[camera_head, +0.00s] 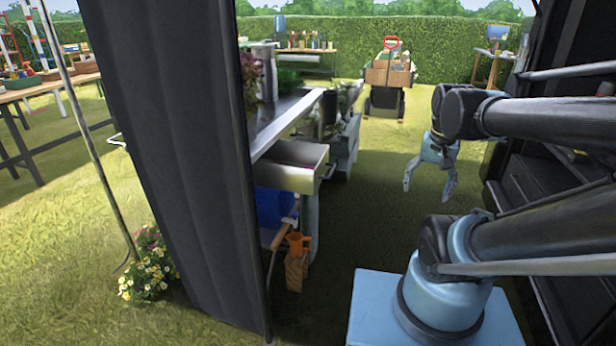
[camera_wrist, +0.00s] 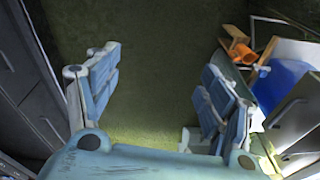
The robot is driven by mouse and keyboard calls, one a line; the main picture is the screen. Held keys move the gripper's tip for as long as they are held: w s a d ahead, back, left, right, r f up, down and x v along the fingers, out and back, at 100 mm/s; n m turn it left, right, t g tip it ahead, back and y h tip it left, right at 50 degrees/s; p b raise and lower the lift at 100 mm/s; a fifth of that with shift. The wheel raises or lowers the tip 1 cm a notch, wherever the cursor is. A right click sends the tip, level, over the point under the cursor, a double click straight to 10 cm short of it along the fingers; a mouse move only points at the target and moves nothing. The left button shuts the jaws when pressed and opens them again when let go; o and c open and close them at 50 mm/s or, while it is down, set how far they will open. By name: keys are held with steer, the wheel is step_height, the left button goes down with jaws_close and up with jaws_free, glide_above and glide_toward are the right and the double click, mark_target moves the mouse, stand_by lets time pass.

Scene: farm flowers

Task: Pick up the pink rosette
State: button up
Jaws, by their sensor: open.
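No pink rosette can be made out in either view. My gripper (camera_head: 428,176) hangs over the grass at the right in the head view, fingers pointing down. It is open and empty. In the wrist view the two blue-grey fingers of my gripper (camera_wrist: 160,90) are spread wide, with only dark green ground between them.
A dark curtain panel (camera_head: 180,140) blocks much of the left. Dark drawers (camera_head: 525,185) stand at right. A loaded cart (camera_head: 388,75) is farther back. Grass between is clear.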

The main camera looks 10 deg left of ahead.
steer(key=w+a+r+m+g, duration=0.1)
steer(key=w+a+r+m, duration=0.4)
steer(key=w+a, duration=0.5)
steer(key=w+a+r+m, duration=0.4)
steer(key=w+a+r, duration=0.15)
steer(key=a, duration=0.85)
steer(key=w+a+f+m, duration=0.1)
steer(key=a+m, duration=0.1)
steer(key=a, duration=0.5)
steer(key=w+a+f+m, duration=0.2)
steer(key=a, duration=0.4)
steer(key=shift+g, duration=0.4)
steer(key=f, duration=1.6)
steer(key=shift+s+f, duration=0.2)
steer(key=c, duration=1)
